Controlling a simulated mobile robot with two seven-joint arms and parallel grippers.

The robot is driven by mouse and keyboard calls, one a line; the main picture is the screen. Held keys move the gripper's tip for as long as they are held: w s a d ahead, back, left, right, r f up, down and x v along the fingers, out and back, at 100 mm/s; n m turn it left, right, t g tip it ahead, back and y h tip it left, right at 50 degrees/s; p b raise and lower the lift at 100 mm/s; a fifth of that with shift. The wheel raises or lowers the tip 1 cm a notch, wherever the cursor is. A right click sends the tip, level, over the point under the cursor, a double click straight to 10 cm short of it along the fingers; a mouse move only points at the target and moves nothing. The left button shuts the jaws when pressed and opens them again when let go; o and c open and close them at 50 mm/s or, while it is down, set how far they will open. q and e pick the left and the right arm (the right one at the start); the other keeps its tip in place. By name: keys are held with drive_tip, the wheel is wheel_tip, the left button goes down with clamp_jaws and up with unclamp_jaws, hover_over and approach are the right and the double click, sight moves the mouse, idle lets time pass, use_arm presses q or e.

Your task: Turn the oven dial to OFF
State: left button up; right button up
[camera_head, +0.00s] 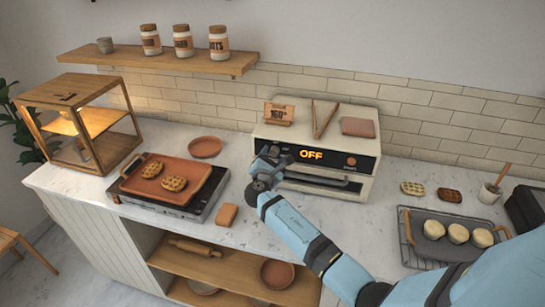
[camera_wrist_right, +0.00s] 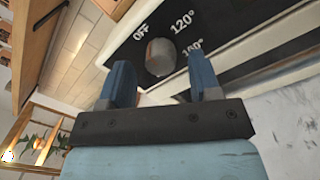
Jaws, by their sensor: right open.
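The oven (camera_head: 333,128) is a cream box on the counter with a dark front panel and a handle bar. Its display (camera_head: 311,154) reads OFF in orange letters. My right gripper (camera_head: 268,160) is at the left end of the panel and hides the dial in the head view. In the right wrist view the grey round dial (camera_wrist_right: 160,57) shows beside printed marks OFF, 120° and 160°. My open right gripper (camera_wrist_right: 163,82) has its blue fingers on either side of the dial's line, with no clear contact. The dial's exact pointing is hard to tell. My left gripper is out of view.
A hot plate with a terracotta tray (camera_head: 140,184) of waffles stands left of the oven. A brown block (camera_head: 227,215) lies near the front edge. A dark tray of pastries (camera_head: 430,257) is at right.

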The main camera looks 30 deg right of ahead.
drive_tip(key=b+v, duration=0.2)
drive_tip(key=v, duration=1.1)
drive_tip(key=shift+b, duration=0.3)
drive_tip(key=s+f+m+g+y, duration=0.35)
drive_tip(key=s+m, duration=0.25)
drive_tip(key=s, duration=0.3)
drive_tip(key=s+f+m+g+y, duration=0.25)
drive_tip(key=s+f+m, duration=0.25)
drive_tip(key=s, duration=0.5)
drive_tip(key=s+a+r+m+g+y, duration=0.1)
drive_tip(key=s+a+m+y, duration=0.25)
drive_tip(key=s, duration=0.45)
drive_tip(key=s+a+r+m+g+y, duration=0.1)
drive_tip(key=s+a+m+g+y, duration=0.2)
drive_tip(key=s, duration=0.4)
drive_tip(key=w+a+f+t+y, duration=0.2)
drive_tip(key=a+f+t, duration=0.1)
drive_tip(key=f, duration=0.3)
drive_tip(key=w+a+f+t+y, duration=0.2)
drive_tip(key=w+a+f+t, duration=0.1)
drive_tip(key=f+t, duration=0.2)
wheel_tip(320, 180, down, 2)
drive_tip(key=shift+w+a+f+n+t, duration=0.15)
drive_tip(key=shift+w+a+n+t, duration=0.15)
drive_tip(key=shift+w+n+t, duration=0.1)
